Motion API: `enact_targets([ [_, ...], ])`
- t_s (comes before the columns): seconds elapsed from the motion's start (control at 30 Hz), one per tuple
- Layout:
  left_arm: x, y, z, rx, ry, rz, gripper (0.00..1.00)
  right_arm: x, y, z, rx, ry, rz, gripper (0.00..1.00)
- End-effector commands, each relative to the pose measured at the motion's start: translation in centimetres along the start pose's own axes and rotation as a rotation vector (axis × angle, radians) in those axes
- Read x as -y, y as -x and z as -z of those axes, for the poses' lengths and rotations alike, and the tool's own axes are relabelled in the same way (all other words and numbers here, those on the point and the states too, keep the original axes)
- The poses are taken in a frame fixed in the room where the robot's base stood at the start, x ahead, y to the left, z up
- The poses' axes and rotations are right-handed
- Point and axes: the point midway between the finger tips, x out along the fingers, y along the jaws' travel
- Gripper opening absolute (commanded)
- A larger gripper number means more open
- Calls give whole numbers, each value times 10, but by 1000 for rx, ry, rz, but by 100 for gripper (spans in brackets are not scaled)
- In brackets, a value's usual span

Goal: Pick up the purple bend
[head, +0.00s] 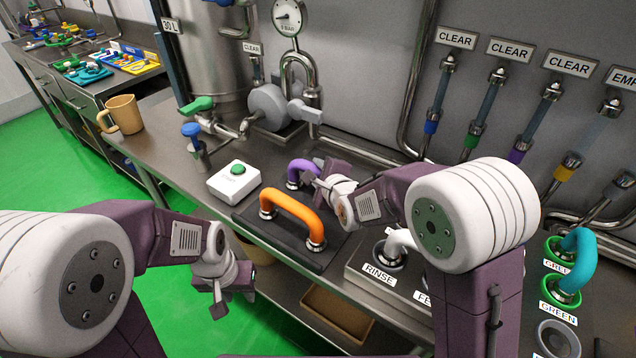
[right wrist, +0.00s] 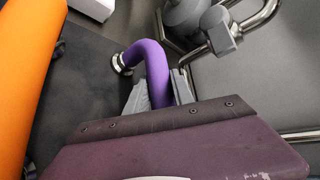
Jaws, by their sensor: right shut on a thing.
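The purple bend (head: 298,168) is an arched pipe piece with metal end collars, at the back of a dark mat on the counter. My right gripper (head: 312,178) is shut on the purple bend, which also shows in the right wrist view (right wrist: 153,62) between the two fingers (right wrist: 160,95). The arm and fingers hide the bend's near end. I cannot tell whether the bend is lifted off the mat. My left gripper (head: 234,302) hangs low in front of the counter, its fingers apart and empty.
An orange bend (head: 290,205) stands on the dark mat (head: 262,232) just in front. A white box with a green button (head: 234,180) is to the left. Metal pipes and a pump (head: 270,105) stand behind.

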Motion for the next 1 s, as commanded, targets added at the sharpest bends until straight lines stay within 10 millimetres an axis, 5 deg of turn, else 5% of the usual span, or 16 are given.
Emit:
enact_targets([
  [1.0, 0, 2, 0, 0, 0, 0, 36, 6, 2, -3, 2, 0, 3, 0],
])
